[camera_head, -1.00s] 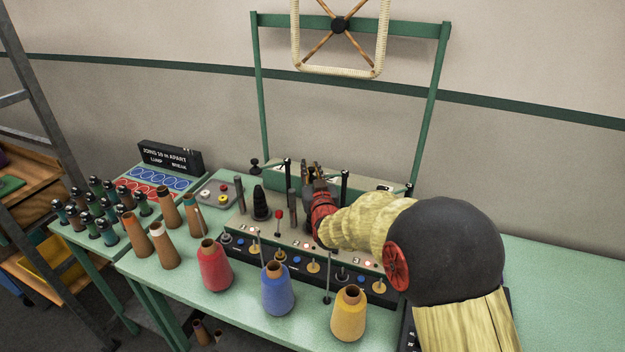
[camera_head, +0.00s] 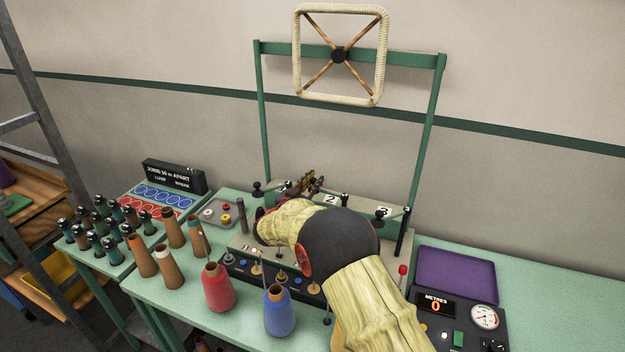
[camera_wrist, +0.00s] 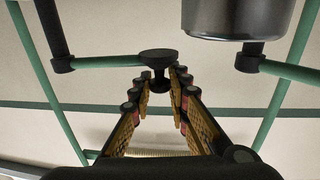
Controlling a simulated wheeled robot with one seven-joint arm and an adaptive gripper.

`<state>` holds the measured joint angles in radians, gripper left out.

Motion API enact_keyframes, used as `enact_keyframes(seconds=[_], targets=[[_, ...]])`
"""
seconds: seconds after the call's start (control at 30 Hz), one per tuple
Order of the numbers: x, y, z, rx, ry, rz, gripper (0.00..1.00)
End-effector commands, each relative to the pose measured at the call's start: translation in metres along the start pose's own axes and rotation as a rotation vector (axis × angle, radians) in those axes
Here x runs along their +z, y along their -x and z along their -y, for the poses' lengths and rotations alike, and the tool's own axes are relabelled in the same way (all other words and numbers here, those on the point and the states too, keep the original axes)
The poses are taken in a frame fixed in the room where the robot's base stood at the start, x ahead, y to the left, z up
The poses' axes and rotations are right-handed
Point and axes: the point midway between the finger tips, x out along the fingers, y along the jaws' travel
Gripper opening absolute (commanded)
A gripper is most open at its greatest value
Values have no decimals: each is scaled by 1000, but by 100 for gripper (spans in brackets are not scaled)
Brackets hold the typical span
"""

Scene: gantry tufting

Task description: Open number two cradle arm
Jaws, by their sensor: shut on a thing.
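In the wrist view my gripper (camera_wrist: 159,82) has its fingers closed around the stem of a black spool-shaped knob (camera_wrist: 158,58). A green cradle arm (camera_wrist: 108,62) runs level from a black post at left to that knob. In the head view my gripper (camera_head: 311,184) is at the back of the machine, just left of the number 2 plate (camera_head: 332,199). My forearm hides the machine's middle, and the held knob cannot be made out there. Another green arm with a black knob (camera_head: 407,210) stands by the number 3 plate (camera_head: 383,211).
A red cone (camera_head: 217,288) and a blue cone (camera_head: 279,311) stand in front of the machine. A tall green frame (camera_head: 428,130) rises behind it. A purple tray (camera_head: 455,272) and a metres counter (camera_head: 436,305) lie right. A dark cylinder (camera_wrist: 238,17) hangs close in the wrist view.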

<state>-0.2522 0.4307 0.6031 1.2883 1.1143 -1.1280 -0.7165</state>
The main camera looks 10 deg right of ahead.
Motion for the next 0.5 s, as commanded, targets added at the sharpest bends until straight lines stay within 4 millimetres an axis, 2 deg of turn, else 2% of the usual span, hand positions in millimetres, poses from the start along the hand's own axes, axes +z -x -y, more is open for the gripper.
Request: enact_keyframes(seconds=[0.5], targets=[[-2, -6, 1, 52, -2, -3, 0]])
